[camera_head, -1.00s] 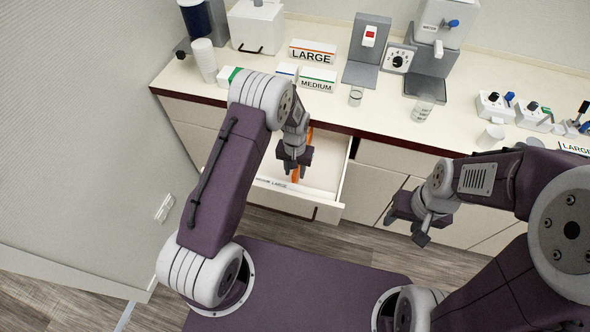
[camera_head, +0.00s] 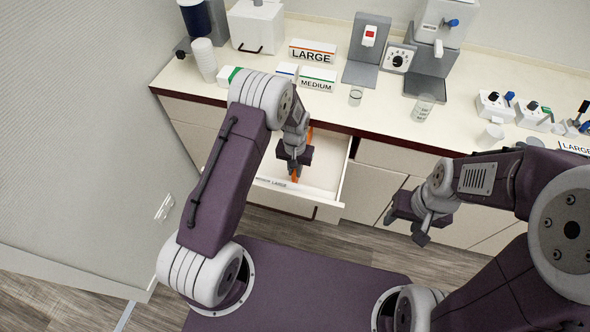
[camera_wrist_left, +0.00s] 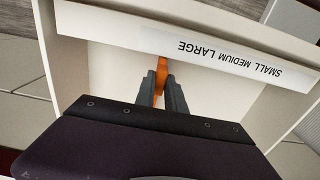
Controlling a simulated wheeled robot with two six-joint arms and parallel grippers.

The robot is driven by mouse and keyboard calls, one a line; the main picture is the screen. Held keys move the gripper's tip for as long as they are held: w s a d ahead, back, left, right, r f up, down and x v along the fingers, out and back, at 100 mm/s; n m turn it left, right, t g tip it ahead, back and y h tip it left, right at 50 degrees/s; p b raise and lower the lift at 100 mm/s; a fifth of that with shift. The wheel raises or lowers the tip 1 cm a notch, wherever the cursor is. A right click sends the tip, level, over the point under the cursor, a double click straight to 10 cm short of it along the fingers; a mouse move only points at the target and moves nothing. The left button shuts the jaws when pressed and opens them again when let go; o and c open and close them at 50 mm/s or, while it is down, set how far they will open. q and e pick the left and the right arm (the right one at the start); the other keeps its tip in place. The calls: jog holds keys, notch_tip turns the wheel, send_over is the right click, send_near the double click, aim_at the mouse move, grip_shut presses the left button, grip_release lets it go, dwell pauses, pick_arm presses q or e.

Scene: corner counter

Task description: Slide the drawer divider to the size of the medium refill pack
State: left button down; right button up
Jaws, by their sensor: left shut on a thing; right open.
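The open drawer (camera_head: 322,186) juts out from under the counter. Its front carries a label strip reading SMALL MEDIUM LARGE, clear in the left wrist view (camera_wrist_left: 230,62). The orange divider (camera_head: 296,174) stands inside the drawer. My left gripper (camera_head: 294,170) is down in the drawer, shut on the divider, which shows between its fingers in the left wrist view (camera_wrist_left: 161,78). The arm and gripper hide part of the divider. The MEDIUM refill pack (camera_head: 318,79), white with a green band, sits on the counter behind. My right gripper (camera_head: 408,226) is open and empty, right of the drawer.
The LARGE pack (camera_head: 312,52) stands behind the MEDIUM one. A stack of cups (camera_head: 204,60), a clear cup (camera_head: 423,108) and dispensers (camera_head: 366,50) stand on the counter. Closed cabinet fronts (camera_head: 368,190) lie right of the drawer. The floor (camera_head: 350,250) in front is clear.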

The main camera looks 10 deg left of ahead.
dwell(0.8)
pick_arm(q)
jog(key=a, duration=1)
jog(key=shift+w, duration=0.15)
jog(key=c, duration=1.4)
grip_release()
notch_tip(320, 180, up, 9)
